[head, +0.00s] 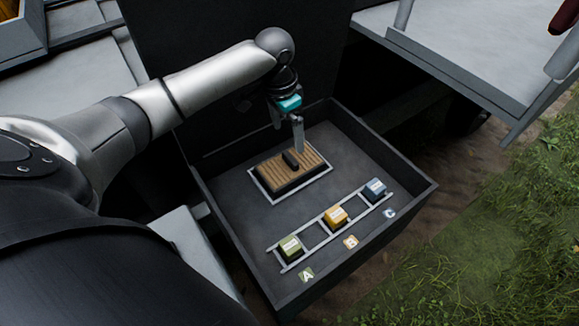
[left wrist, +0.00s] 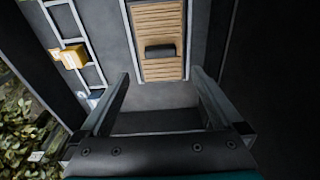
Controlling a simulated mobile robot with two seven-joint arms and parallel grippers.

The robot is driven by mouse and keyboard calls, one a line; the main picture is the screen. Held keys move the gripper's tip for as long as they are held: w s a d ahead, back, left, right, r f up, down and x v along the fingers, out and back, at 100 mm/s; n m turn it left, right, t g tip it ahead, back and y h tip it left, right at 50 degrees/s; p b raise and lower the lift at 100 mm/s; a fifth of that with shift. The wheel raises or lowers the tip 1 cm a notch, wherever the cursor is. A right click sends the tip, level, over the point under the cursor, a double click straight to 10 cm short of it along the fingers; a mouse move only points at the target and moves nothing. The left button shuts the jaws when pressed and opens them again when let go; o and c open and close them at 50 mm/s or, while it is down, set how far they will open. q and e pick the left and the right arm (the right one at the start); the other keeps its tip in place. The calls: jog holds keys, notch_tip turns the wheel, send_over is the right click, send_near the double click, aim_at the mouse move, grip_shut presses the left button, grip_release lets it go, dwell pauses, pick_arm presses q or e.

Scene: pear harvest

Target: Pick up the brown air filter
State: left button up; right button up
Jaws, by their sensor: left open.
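The brown air filter (head: 277,172) is a flat, ribbed tan panel with a dark raised handle (head: 291,159) on top. It sits inside a pale rectangular frame on the floor of a dark open tray. My left gripper (head: 289,138) is above the far right end of the filter, with its fingers pointing down. In the left wrist view, the filter (left wrist: 160,18) and its handle (left wrist: 160,51) lie ahead, beyond the open, empty fingers (left wrist: 160,92). The filter is apart from the fingers there. My right gripper is not in view.
The dark tray (head: 238,247) has raised walls around the filter. A pale rack in it holds a green block (head: 291,248), a yellow block (head: 336,217) and a blue-grey block (head: 375,189), beside labels A, B and C. Grass (head: 480,240) lies to the right.

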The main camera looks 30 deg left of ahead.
aim_at(290, 157)
pick_arm(q)
jog(key=f, duration=0.3)
jog(key=shift+w+f+b, duration=0.2)
jog(key=shift+f+b, duration=0.1)
jog(key=shift+f, duration=0.05)
notch_tip(290, 157, down, 5)
jog(key=shift+w+d+r+b, duration=0.1)
jog(key=shift+b, duration=0.55)
jog(key=shift+f, duration=0.3)
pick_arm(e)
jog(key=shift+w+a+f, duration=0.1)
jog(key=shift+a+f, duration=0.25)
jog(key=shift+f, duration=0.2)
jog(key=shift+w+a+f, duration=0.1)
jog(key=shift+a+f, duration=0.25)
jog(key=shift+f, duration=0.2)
pick_arm(q)
jog(key=shift+c, duration=0.2)
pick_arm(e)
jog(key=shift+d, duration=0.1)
pick_arm(q)
jog(key=shift+c, duration=1.4)
jog(key=shift+r, duration=0.1)
grip_shut()
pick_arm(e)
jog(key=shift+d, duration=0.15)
pick_arm(q)
jog(key=shift+w, duration=0.1)
